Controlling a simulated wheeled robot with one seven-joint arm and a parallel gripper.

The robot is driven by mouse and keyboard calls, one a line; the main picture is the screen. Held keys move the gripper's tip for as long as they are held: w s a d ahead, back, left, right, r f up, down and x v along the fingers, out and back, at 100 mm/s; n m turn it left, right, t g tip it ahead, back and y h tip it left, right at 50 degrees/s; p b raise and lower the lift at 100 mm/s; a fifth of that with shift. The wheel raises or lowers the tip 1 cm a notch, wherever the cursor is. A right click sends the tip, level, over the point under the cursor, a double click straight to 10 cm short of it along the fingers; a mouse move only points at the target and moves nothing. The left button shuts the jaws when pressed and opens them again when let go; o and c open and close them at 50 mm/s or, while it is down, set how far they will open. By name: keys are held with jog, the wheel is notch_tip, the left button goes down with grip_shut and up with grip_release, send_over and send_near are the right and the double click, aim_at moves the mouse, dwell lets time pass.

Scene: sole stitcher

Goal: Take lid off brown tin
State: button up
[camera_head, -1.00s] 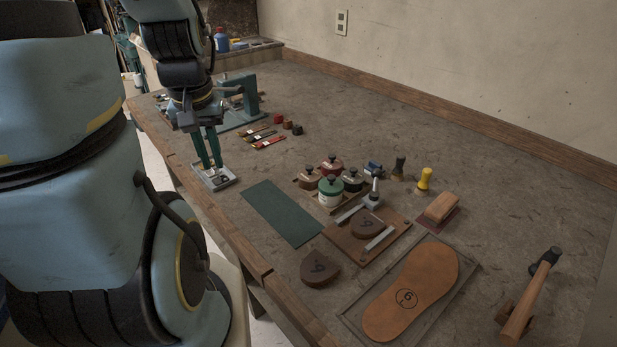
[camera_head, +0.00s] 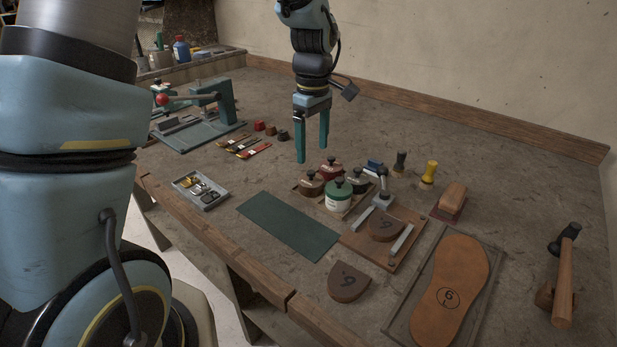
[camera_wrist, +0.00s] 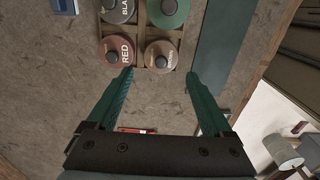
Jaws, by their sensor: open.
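The brown tin (camera_head: 311,186) stands in a wooden rack on the bench, with its dark-knobbed lid on. In the wrist view its round lid (camera_wrist: 161,55) shows from above, with lettering beside the knob. My gripper (camera_head: 312,156) points down above the tins, open and empty, apart from the brown tin. In the wrist view the brown lid lies just beyond the gap between my fingertips (camera_wrist: 159,74).
The red tin (camera_head: 330,167), green-and-white tin (camera_head: 338,198) and black tin (camera_head: 358,181) stand close around the brown one. A green mat (camera_head: 288,225) lies in front. A tray of buckles (camera_head: 203,193) sits left.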

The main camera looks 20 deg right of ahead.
aim_at(311, 171)
jog(key=shift+a+f+p, duration=0.15)
jog(key=shift+f+p, duration=1.1)
jog(key=shift+f, duration=2.25)
jog(key=shift+c, duration=0.2)
jog(key=c, duration=1)
jog(key=shift+o, duration=0.2)
